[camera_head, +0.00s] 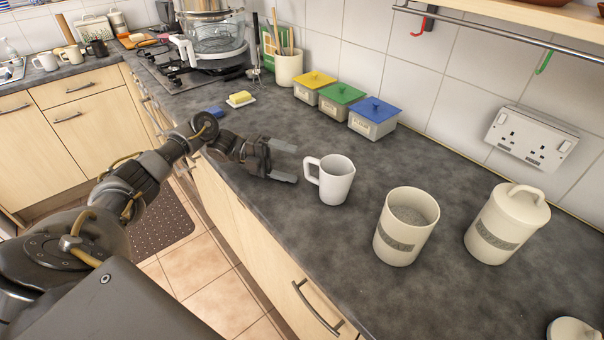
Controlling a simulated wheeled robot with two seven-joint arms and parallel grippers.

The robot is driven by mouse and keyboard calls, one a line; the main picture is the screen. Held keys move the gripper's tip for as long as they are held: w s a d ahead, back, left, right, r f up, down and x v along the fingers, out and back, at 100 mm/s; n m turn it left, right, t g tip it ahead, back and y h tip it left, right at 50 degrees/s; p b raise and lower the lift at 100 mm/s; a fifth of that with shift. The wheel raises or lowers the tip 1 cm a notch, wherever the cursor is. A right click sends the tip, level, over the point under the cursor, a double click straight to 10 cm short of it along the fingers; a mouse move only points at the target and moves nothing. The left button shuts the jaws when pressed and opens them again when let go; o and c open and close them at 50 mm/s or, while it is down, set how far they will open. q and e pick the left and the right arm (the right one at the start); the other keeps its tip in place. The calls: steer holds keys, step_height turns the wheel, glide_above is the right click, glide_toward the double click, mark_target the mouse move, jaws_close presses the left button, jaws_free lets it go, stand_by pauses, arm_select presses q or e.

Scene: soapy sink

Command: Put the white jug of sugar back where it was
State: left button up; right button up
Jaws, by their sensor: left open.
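A white jug (337,181) stands upright on the dark grey worktop (345,270), with its handle on its left side. Its contents cannot be made out from here. My left gripper (293,162) is just left of the jug, its two fingers apart and pointing toward the handle. It holds nothing, and a small gap seems to separate the fingertips from the handle. My right gripper is not in view.
An open labelled canister (404,235) with grey-looking contents and a lidded canister (506,225) stand to the right. A loose lid (573,331) lies at bottom right. Colour-lidded boxes (373,120) line the wall. Butter (240,98) and a blue sponge (209,112) lie behind my gripper.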

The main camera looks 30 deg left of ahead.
arm_select(q)
steer(key=a+b, duration=0.2)
steer(key=a, duration=0.1)
steer(key=a+b, duration=0.1)
steer(key=a, duration=0.1)
steer(key=shift+s+f, duration=0.25)
steer(key=shift+s, duration=0.15)
steer(key=shift+s+a+r+b, duration=0.1)
steer(key=shift+a+b, duration=0.2)
steer(key=shift+a, duration=0.1)
steer(key=shift+s+a+r, duration=0.1)
steer(key=shift+a+r, duration=0.05)
steer(key=shift+a, duration=0.3)
steer(key=shift+r, duration=0.1)
steer(key=shift+s, duration=0.1)
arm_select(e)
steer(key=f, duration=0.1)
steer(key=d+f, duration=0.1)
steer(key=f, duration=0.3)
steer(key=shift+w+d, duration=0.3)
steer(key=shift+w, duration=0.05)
